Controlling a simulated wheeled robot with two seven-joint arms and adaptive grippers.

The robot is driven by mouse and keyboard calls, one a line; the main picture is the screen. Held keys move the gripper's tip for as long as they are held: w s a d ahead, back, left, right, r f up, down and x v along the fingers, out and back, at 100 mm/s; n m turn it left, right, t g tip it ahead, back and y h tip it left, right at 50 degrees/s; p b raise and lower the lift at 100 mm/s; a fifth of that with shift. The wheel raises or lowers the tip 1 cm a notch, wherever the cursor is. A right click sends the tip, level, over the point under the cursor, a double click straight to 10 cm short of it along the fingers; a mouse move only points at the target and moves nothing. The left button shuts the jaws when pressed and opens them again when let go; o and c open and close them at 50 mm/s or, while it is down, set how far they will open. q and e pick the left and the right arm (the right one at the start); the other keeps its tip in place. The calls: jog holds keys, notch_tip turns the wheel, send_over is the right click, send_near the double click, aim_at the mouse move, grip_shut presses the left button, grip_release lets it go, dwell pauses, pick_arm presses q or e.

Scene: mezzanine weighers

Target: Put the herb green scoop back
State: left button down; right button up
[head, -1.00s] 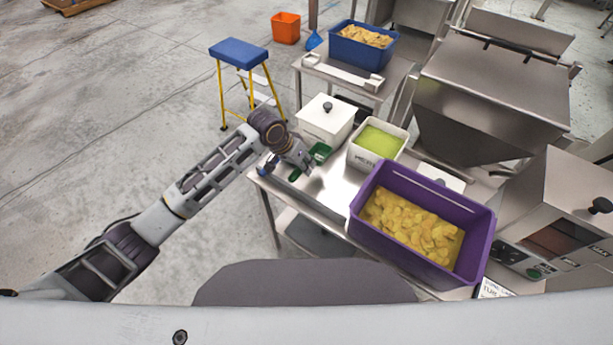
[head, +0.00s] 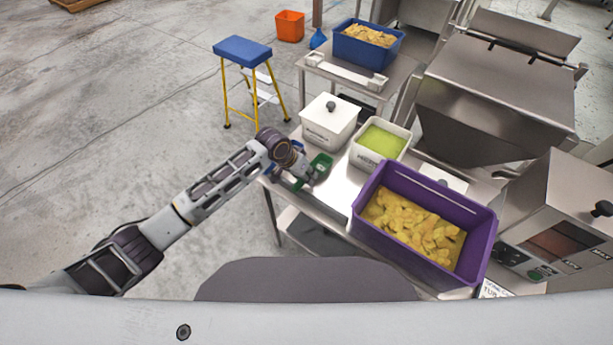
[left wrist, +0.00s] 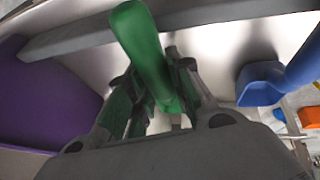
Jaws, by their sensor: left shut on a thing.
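The green scoop (head: 321,166) is in my left gripper (head: 304,179), over the left part of the steel table. In the left wrist view its green handle (left wrist: 140,45) rises between the fingers (left wrist: 155,95), which are shut on it. Part of the scoop is hidden by the fingers. The white herb tub (head: 366,158), filled with green herb, stands to the right of the scoop. My right gripper does not show.
A lidded white tub (head: 328,122) stands behind the scoop. A purple crate (head: 358,224) of yellow pieces fills the table's near right. A blue scoop (left wrist: 268,82) shows beside my gripper in the left wrist view. A blue-topped step stool (head: 243,50) stands on the floor behind.

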pick_arm(q)
jog(key=shift+f, duration=0.4)
jog(key=shift+f, duration=0.1)
jog(key=c, duration=1.3)
grip_release()
jog(key=shift+v, duration=6.1)
